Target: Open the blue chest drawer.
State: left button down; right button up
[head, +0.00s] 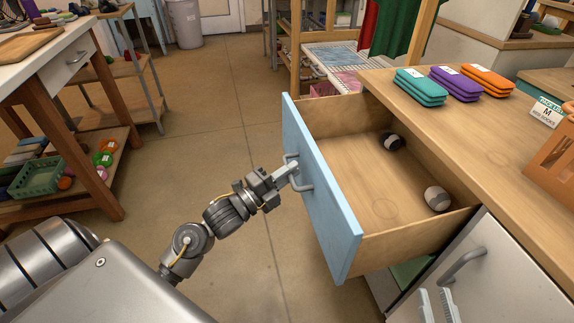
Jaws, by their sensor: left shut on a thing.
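The blue-fronted drawer (322,192) stands pulled far out of the wooden chest, its pale wooden inside open to view. A dark roll-like item (392,142) and a grey-and-brown one (437,199) lie in it. The drawer's grey metal handle (304,179) is on the blue front. My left gripper (289,176) is at the handle and shut on it. My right gripper (438,305) shows at the bottom edge, two pale fingers apart from each other with nothing seen between them, in front of a grey cabinet door.
The wooden counter (440,110) above the drawer holds teal, purple and orange cases (487,79). A grey door (490,275) with a handle is below at right. A workbench (70,75) stands at left. The floor (210,130) between is clear.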

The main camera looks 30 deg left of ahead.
pick_arm(q)
jog(key=shift+s+a, duration=0.4)
pick_arm(e)
jog(key=shift+w+a+f, duration=0.15)
jog(key=shift+w+f, duration=0.1)
jog(key=shift+f, duration=0.1)
pick_arm(q)
jog(key=c, duration=1.5)
grip_release()
jog(key=shift+o, duration=0.2)
